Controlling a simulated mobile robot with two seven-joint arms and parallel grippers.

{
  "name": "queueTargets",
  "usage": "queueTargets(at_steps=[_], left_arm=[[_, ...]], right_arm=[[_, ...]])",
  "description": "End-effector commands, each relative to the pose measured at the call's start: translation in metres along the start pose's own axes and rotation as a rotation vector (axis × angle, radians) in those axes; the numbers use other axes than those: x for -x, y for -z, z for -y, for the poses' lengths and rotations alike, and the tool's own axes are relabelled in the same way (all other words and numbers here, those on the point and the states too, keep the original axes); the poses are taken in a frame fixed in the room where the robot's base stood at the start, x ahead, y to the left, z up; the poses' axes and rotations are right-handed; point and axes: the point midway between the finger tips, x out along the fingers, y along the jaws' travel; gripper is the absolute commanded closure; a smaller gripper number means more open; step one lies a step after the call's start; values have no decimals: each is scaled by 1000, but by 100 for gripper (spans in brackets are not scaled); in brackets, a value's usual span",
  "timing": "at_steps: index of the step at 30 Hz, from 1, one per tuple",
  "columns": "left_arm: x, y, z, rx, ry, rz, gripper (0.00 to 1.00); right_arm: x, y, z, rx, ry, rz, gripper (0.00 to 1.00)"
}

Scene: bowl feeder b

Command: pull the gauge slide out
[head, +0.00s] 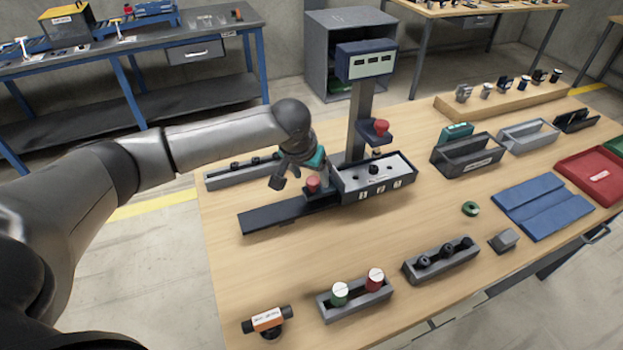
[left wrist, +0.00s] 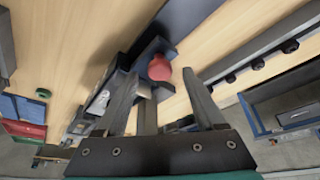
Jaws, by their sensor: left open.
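The gauge (head: 366,180) is a dark station with a post, a display head and a grey-topped base with numbered labels. A dark slide track (head: 272,216) extends from its left side. A red knob (head: 313,184) sits where the track meets the base. My left gripper (head: 297,183) is open and points down just beside and above this knob. In the left wrist view, a red knob (left wrist: 160,67) shows between the tips of the open fingers (left wrist: 160,78); contact cannot be told. The gripper partly hides the slide. My right gripper is not in view.
A second red knob (head: 381,127) is on the gauge post. A grey tray with dark parts (head: 225,180) lies behind the track. Trays with plugs (head: 355,300) and dark knobs (head: 441,262) stand in front. Bare tabletop lies between them and the gauge.

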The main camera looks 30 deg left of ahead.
Motion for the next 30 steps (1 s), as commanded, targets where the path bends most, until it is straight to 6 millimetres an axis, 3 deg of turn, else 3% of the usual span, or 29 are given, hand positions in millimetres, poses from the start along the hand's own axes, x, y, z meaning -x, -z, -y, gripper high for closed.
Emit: queueTargets(at_steps=[6, 15, 30], left_arm=[[-15, 0, 0, 0, 0, -1, 29], [-16, 0, 0, -1, 0, -1, 29], [-16, 0, 0, 0, 0, -1, 84]], right_arm=[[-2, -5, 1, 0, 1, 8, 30], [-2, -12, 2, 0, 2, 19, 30], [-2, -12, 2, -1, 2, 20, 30]])
